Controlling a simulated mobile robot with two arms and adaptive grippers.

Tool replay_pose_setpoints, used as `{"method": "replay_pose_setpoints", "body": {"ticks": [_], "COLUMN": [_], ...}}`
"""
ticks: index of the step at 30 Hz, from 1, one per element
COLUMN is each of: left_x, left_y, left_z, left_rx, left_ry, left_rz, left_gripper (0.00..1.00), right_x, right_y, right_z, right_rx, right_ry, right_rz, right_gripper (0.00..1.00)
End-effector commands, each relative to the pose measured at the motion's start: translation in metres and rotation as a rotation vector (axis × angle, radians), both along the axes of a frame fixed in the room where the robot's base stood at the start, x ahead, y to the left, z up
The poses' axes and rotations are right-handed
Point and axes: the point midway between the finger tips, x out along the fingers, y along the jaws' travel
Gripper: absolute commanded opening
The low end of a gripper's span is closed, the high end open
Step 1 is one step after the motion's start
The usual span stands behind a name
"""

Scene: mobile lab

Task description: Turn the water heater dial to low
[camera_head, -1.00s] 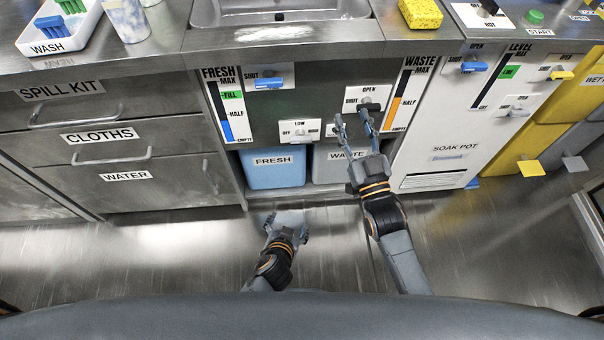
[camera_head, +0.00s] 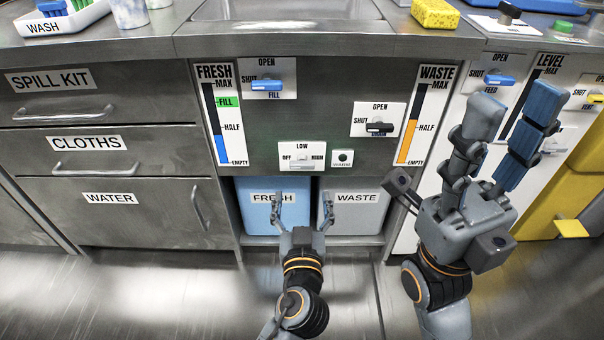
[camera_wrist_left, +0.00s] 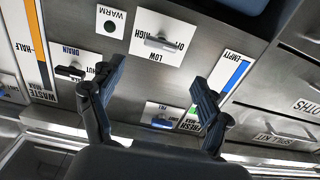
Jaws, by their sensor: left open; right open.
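The water heater dial (camera_head: 301,164) is a small grey bar knob on a white plate marked OFF, LOW and HIGH, on the steel panel under the sink. It also shows upside down in the left wrist view (camera_wrist_left: 160,43). I cannot tell surely which mark it points at. My left gripper (camera_head: 301,202) is open and empty, below the dial and in front of the bins. In the left wrist view its two fingers (camera_wrist_left: 161,84) stand apart, with the dial beyond them. My right gripper (camera_head: 514,105) is open and empty, raised at the right, well away from the dial.
A dark green WARM lamp (camera_head: 343,157) sits right of the dial. The black waste drain lever (camera_head: 380,127) and blue fresh fill lever (camera_head: 266,85) are above. FRESH (camera_head: 262,222) and WASTE (camera_head: 362,218) bins stand below. Drawers (camera_head: 100,107) are at the left.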

Motion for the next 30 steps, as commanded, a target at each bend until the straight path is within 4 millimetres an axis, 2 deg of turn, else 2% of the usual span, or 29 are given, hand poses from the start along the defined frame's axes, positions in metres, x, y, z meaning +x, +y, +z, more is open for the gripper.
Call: {"method": "replay_pose_setpoints", "body": {"ticks": [1, 6, 12, 18, 26, 30], "left_x": [0.013, 0.049, 0.078, 0.090, 0.090, 0.090], "left_y": [0.001, 0.000, 0.000, 0.000, 0.000, 0.000], "left_z": [0.000, -0.001, -0.002, -0.001, -0.001, -0.001], "left_rx": [0.001, 0.003, 0.003, 0.001, 0.001, 0.001], "left_ry": [-0.004, -0.003, -0.001, 0.002, 0.002, 0.002], "left_rz": [0.002, 0.001, 0.000, 0.000, 0.000, 0.000], "left_gripper": [0.77, 0.77, 0.77, 0.77, 0.77, 0.49], "right_x": [0.000, -0.001, -0.003, -0.003, -0.003, -0.003], "right_y": [0.000, 0.001, 0.001, 0.002, 0.002, 0.002], "right_z": [-0.001, 0.001, 0.004, 0.007, 0.009, 0.009], "right_rx": [0.000, -0.002, -0.005, -0.008, -0.008, -0.006], "right_ry": [-0.006, -0.026, -0.045, -0.052, -0.054, -0.056], "right_rz": [-0.001, -0.001, -0.003, -0.003, -0.003, -0.003], "right_gripper": [0.45, 0.45, 0.45, 0.45, 0.45, 0.45]}}
